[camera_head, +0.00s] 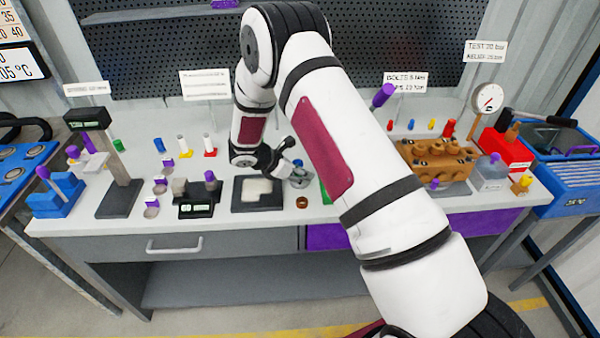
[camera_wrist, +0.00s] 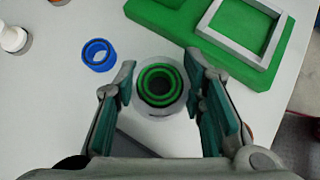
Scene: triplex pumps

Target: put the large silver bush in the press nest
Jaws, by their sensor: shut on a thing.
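My gripper (camera_wrist: 160,92) is shut on the large silver bush (camera_wrist: 161,109), a short round ring. Green rings show inside its bore. In the head view my gripper (camera_head: 298,176) is low over the middle of the bench, with the silver piece small between its fingers. A green block with a grey square frame (camera_wrist: 236,27) lies beyond my gripper to the right in the wrist view, apart from the bush. I cannot tell for certain which fixture is the press nest.
A blue ring (camera_wrist: 98,55) lies left of my gripper. A dark plate with a pale pad (camera_head: 258,206) and a small brown ring (camera_head: 302,202) are nearby. A column stand (camera_head: 122,160) is at left, a brown pump block (camera_head: 437,160) at right. Several small parts stand behind.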

